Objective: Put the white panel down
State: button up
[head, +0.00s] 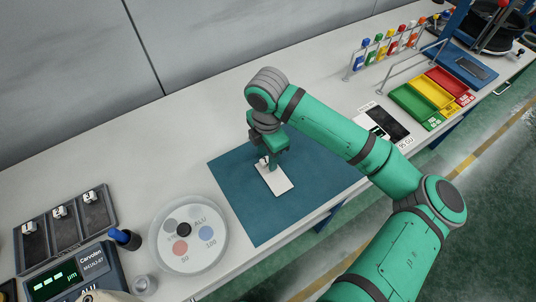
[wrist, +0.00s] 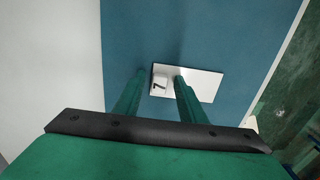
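The white panel (head: 277,182) looks flat on the blue mat (head: 237,205), though a small gap beneath it could not be made out. My gripper (head: 266,160) is over that end of the panel, pointing down. In the wrist view the gripper's fingers (wrist: 160,75) stand apart on either side of the block, with a narrow gap visible at each side. The gripper looks open.
A round clear dish (head: 188,235) with coloured discs lies left of the mat. A dark tray (head: 65,228) with small white-tabbed pieces and a gauge display (head: 75,275) are farther left. Coloured bins (head: 430,95) stand right. Mat space around the panel is clear.

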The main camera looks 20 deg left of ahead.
notch_tip(320, 180, up, 12)
jog(key=shift+r, duration=0.15)
dwell(0.3)
dwell(0.5)
